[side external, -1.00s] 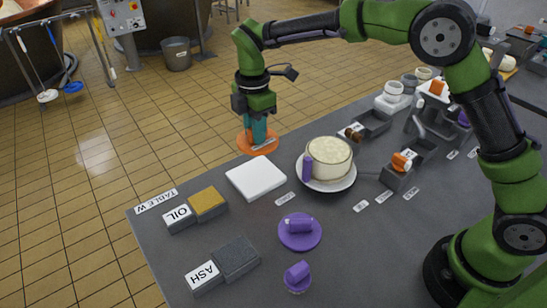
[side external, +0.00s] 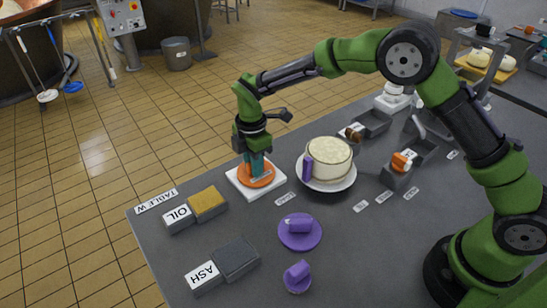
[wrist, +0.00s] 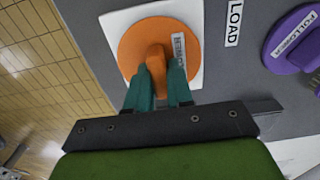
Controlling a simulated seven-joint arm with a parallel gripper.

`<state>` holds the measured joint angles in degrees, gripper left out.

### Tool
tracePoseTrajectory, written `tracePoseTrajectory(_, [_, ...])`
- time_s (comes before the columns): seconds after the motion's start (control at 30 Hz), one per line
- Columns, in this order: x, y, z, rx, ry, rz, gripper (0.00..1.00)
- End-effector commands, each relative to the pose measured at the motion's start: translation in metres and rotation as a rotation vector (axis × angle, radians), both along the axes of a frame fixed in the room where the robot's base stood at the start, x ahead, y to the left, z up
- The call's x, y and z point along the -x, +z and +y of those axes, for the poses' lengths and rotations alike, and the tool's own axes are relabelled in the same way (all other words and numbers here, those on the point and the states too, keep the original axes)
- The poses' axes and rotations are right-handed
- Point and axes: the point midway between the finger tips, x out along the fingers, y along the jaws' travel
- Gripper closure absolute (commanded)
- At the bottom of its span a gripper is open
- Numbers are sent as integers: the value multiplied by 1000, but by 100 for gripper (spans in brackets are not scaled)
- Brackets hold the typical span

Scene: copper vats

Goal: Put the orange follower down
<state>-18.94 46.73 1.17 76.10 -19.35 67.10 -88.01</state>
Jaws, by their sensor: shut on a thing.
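The orange follower (side external: 256,180) is a flat round disc with an upright grip; it also shows in the wrist view (wrist: 133,47). My gripper (side external: 257,164) is shut on the follower's grip, with teal fingers on either side of it in the wrist view (wrist: 157,88). The disc is over the white square board (side external: 276,189), inside its outline. I cannot tell whether it touches the board or hangs just above it. A label lies on the disc.
A cheese mould (side external: 329,160) with a purple handle-like piece stands on a white plate to the right. A purple follower (side external: 299,236) and a smaller purple piece (side external: 297,277) lie in front. OIL (side external: 179,219) and ASH (side external: 203,277) blocks sit at the left.

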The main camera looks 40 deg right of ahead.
Motion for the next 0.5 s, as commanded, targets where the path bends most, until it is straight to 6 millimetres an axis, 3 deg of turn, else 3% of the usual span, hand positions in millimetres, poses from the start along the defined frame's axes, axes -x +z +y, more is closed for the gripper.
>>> tracePoseTrajectory(0.17, [0,-3,0,0,1,0,100])
tracePoseTrajectory(0.2, [0,-3,0,0,1,0,77])
tracePoseTrajectory(0.3, [0,-3,0,0,1,-1,62])
tracePoseTrajectory(0.37, [0,-3,0,0,1,0,53])
tracePoseTrajectory(0.5, [0,-3,0,0,1,0,53])
